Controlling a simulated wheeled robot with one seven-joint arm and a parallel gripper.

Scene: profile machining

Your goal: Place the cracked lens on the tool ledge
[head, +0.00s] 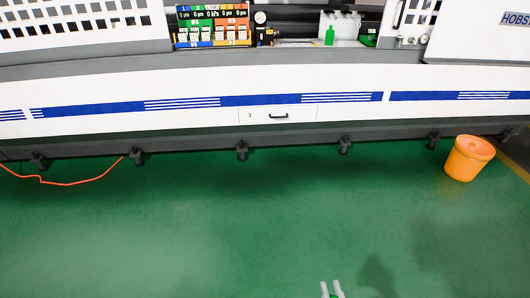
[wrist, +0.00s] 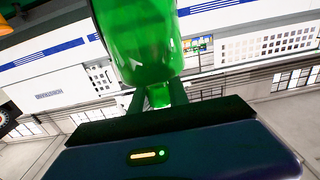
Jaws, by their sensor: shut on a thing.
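My gripper (wrist: 157,98) is shut on a glossy green thing (wrist: 141,45). The green thing has a wide rounded body that runs out of the top of the wrist view, and a narrow part sits between the fingers. I cannot tell whether it is the cracked lens, and I see no crack on it. In the head view only pale fingertips (head: 332,289) show at the bottom edge, over the green floor, far from the machine. The open bay (head: 295,43) at the back may hold the tool ledge; I cannot tell for sure.
A long white machine with a blue stripe (head: 265,99) spans the back. An orange bin (head: 469,159) stands right; an orange cable (head: 65,184) lies left. The green floor (head: 230,220) is otherwise clear.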

